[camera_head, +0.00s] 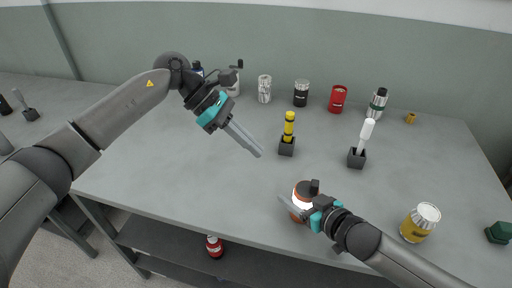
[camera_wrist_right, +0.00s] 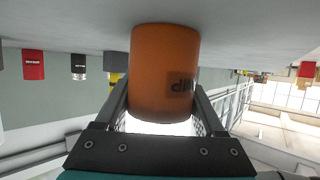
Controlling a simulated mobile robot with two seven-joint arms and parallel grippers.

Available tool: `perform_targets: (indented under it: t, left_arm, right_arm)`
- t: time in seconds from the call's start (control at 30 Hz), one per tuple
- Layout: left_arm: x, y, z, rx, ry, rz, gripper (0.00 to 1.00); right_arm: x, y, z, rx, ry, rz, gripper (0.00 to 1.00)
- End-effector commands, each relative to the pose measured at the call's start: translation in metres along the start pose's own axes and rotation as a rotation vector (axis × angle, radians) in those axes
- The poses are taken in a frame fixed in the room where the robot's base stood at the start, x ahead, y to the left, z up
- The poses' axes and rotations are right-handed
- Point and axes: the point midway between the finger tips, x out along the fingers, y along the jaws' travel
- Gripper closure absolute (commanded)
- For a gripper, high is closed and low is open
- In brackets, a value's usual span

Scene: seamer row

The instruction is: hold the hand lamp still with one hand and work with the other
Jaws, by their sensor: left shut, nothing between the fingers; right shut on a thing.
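The hand lamp (camera_head: 303,190) is an orange cylinder with a bright white band and a dark top, near the table's front edge. My right gripper (camera_head: 287,201) is shut around it from the right. In the right wrist view the lamp's orange body (camera_wrist_right: 164,75), with a dark label, sits between the two fingers, and a white part shows beyond it. The lamp looks upright on the table. My left gripper (camera_head: 258,153) is shut and empty, above the table to the upper left of the lamp, pointing down and right.
A yellow tool (camera_head: 289,124) and a white-handled tool (camera_head: 367,132) stand in dark holders on the table (camera_head: 190,170). Several cans, including a red one (camera_head: 337,99), line the back. A gold jar (camera_head: 419,222) and a green block (camera_head: 498,232) stand at the right. The left middle is clear.

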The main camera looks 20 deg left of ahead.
Motion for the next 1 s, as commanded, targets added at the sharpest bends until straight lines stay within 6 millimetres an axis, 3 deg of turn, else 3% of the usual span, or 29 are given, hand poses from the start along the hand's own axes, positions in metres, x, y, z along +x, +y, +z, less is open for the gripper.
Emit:
perform_targets:
  t: [0.17, 0.2, 0.43, 0.77, 1.0]
  left_arm:
    - [0.0, 0.0, 0.0, 0.0, 0.0, 0.001, 1.0]
    - [0.0, 0.0, 0.0, 0.0, 0.0, 0.001, 1.0]
    - [0.0, 0.0, 0.0, 0.0, 0.0, 0.0, 1.0]
    - [0.001, 0.0, 0.0, 0.0, 0.0, 0.0, 1.0]
    - [0.001, 0.0, 0.0, 0.0, 0.0, 0.0, 1.0]
  right_arm:
    - [0.0, 0.001, 0.001, 0.0, -0.002, 0.002, 0.93]
    - [0.0, 0.001, 0.001, 0.0, -0.002, 0.002, 0.28]
    - [0.0, 0.001, 0.001, 0.0, -0.002, 0.002, 0.02]
    - [-0.003, 0.001, 0.001, 0.0, -0.001, 0.001, 0.0]
    - [-0.027, 0.001, 0.001, -0.001, -0.002, 0.002, 0.0]
